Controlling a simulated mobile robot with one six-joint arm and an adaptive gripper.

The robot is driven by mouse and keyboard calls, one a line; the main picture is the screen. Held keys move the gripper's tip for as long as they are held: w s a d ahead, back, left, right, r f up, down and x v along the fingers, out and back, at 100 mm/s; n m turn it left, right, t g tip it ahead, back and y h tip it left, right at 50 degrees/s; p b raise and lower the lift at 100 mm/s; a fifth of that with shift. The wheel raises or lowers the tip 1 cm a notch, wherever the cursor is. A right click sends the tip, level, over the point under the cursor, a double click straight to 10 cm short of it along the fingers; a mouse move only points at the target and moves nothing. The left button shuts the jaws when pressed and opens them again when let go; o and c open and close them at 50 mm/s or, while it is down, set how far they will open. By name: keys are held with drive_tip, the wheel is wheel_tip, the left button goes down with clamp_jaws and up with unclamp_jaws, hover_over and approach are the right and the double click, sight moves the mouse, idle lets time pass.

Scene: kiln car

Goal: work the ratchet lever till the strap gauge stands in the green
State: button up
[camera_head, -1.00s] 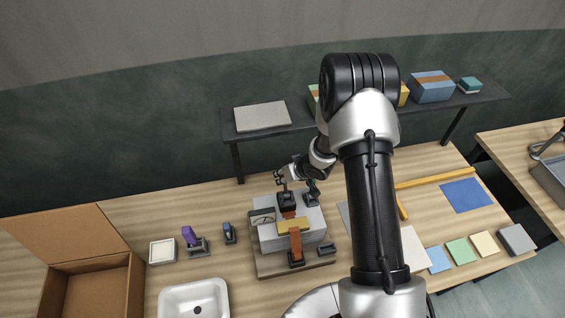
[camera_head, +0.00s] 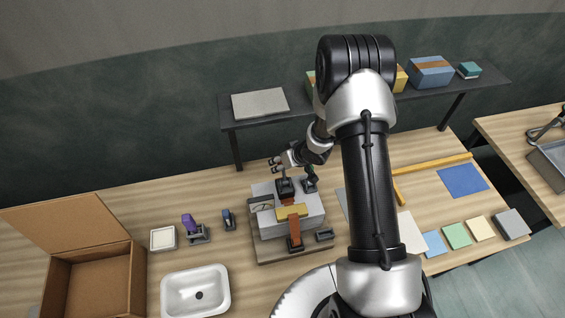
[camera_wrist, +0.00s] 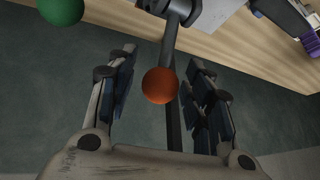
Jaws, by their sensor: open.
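In the wrist view an orange ball knob (camera_wrist: 160,86) tops a dark lever (camera_wrist: 171,45). The knob lies between the spread fingers of my gripper (camera_wrist: 160,88), with a gap visible on both sides. In the head view my gripper (camera_head: 274,164) is open, just behind and above the dark ratchet (camera_head: 285,187). An orange strap (camera_head: 295,227) runs from the ratchet over a grey block (camera_head: 268,229) to a dark front fitting. The gauge (camera_head: 261,204) has a pale face at the block's left; its needle and colours are too small to read.
A green ball (camera_wrist: 61,10) shows at the wrist view's upper left. A purple-topped holder (camera_head: 192,228), a white tray (camera_head: 163,239) and a sink (camera_head: 195,292) stand left of the block. A shelf (camera_head: 300,116) runs behind. Bare table lies behind the holder.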

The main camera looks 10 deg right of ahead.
drive_tip(key=v, duration=1.2)
idle(0.8)
